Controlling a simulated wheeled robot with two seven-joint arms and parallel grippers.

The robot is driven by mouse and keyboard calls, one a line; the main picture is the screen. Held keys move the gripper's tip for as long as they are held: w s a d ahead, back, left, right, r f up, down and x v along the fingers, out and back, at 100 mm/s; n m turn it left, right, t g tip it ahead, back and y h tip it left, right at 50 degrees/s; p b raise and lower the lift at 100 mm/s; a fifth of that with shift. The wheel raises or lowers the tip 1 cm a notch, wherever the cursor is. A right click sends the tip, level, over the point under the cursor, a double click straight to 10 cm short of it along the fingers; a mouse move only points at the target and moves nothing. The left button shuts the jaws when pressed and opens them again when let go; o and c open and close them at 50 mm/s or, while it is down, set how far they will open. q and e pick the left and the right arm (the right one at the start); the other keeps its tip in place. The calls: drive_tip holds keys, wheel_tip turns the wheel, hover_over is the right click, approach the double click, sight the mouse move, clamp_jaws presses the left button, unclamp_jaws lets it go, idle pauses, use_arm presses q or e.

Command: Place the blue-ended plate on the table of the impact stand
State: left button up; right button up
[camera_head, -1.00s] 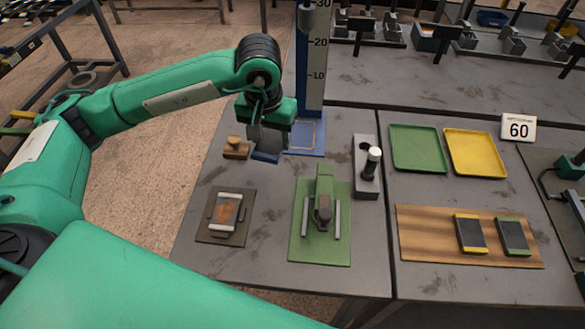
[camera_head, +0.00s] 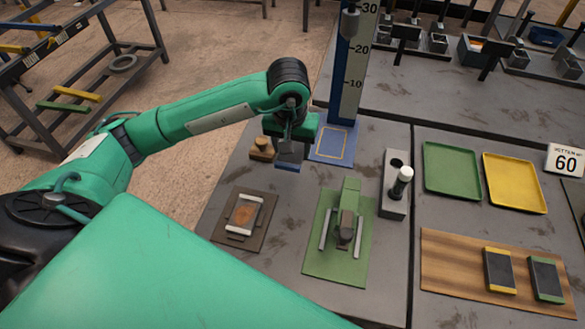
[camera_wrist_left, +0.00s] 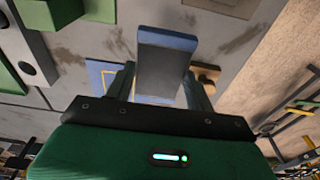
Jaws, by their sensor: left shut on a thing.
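My left gripper (camera_head: 290,142) is shut on the blue-ended plate (camera_head: 288,163), a dark grey plate with a blue end that points down and toward the front. In the left wrist view the plate (camera_wrist_left: 166,72) sits between the two fingers (camera_wrist_left: 160,88), its blue end farthest from the palm. The impact stand has a blue base table (camera_head: 332,146) with a yellow outline, and a tall column (camera_head: 354,70) with a height scale. The gripper and plate are left of the table, seemingly above the bench. The table (camera_wrist_left: 100,75) shows partly behind the fingers in the wrist view. My right gripper is not in view.
A wooden block (camera_head: 262,150) stands just left of the plate. In front are a brown fixture (camera_head: 226,239) with a plate and a green-based fixture (camera_head: 336,262). Green (camera_head: 452,170) and yellow (camera_head: 515,183) trays and a wooden board (camera_head: 458,245) with two plates lie to the right.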

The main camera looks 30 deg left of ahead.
use_arm(q)
hover_over(293, 178)
drive_tip(key=f, duration=0.4)
drive_tip(key=shift+s+f+p, duration=0.25)
drive_tip(key=shift+p, duration=0.1)
drive_tip(key=shift+f, duration=1.1)
wheel_tip(293, 178, down, 2)
drive_tip(key=shift+f+p, duration=0.1)
drive_tip(key=shift+p, duration=0.3)
drive_tip(key=shift+f, duration=0.2)
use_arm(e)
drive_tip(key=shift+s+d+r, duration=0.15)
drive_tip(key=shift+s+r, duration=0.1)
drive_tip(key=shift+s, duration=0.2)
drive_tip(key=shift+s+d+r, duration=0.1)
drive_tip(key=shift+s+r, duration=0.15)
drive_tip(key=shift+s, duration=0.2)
